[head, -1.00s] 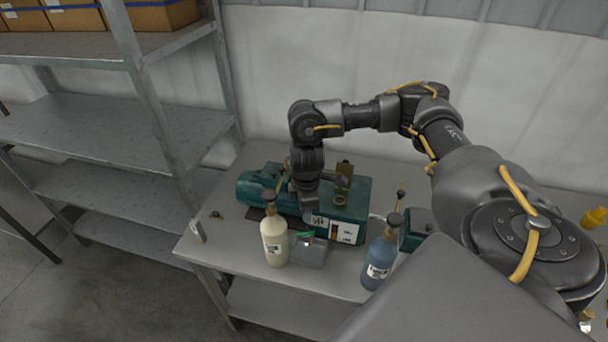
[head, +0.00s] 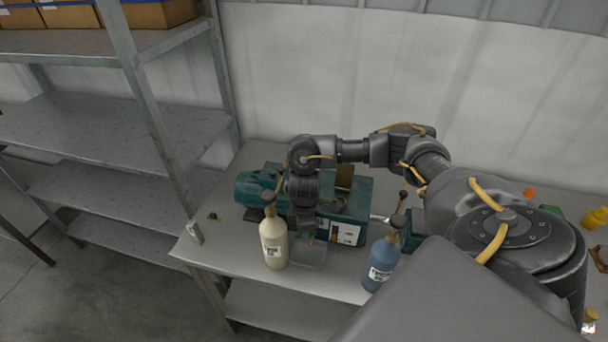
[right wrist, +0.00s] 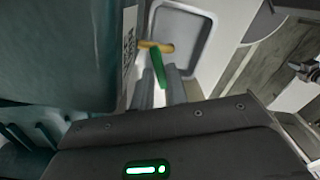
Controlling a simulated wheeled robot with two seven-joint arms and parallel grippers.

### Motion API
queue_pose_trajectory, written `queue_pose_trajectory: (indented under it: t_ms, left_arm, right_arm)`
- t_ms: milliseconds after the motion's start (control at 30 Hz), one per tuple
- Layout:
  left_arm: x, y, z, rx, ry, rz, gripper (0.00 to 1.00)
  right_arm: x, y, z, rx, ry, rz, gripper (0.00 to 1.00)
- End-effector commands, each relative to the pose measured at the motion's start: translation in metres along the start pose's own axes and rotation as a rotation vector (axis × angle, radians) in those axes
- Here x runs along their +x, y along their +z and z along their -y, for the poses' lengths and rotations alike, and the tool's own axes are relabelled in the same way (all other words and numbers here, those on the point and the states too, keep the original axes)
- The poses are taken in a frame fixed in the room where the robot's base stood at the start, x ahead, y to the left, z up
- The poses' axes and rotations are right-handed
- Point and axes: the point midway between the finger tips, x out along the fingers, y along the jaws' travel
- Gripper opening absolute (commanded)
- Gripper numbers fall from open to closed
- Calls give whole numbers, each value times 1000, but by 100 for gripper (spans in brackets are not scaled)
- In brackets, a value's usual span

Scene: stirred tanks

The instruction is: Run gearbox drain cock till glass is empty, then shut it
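The teal gearbox (head: 348,202) lies on the bench, and its wall fills the left of the right wrist view (right wrist: 60,45). The drain cock has a brass body (right wrist: 152,44) and a green lever (right wrist: 158,68). My right gripper (right wrist: 162,78) reaches down at the cock, its two grey fingers on either side of the lever's end. I cannot tell whether they press on it. In the head view the right gripper (head: 308,234) hides the cock. A grey tray (head: 313,256) lies below it. I cannot make out the glass or its level. My left gripper is out of view.
A cream bottle (head: 273,244) stands close left of the tray, and a blue bottle (head: 380,264) stands to its right. A small pale block (head: 194,233) sits at the bench's left edge. Grey metal shelving (head: 90,125) stands left of the bench.

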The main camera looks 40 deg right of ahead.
Motion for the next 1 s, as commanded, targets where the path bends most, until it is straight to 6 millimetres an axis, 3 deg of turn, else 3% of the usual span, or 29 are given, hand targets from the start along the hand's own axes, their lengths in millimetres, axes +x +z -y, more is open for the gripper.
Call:
queue_pose_trajectory:
  t_ms: [100, 533, 1000]
  left_arm:
    - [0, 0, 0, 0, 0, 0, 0]
    - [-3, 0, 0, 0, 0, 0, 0]
    - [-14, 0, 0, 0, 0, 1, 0]
  right_arm:
    - [0, 0, 0, 0, 0, 0, 0]
    - [-1, 0, 2, -60, 0, 0, 0]
    - [-1, 2, 10, -429, 0, -1, 0]
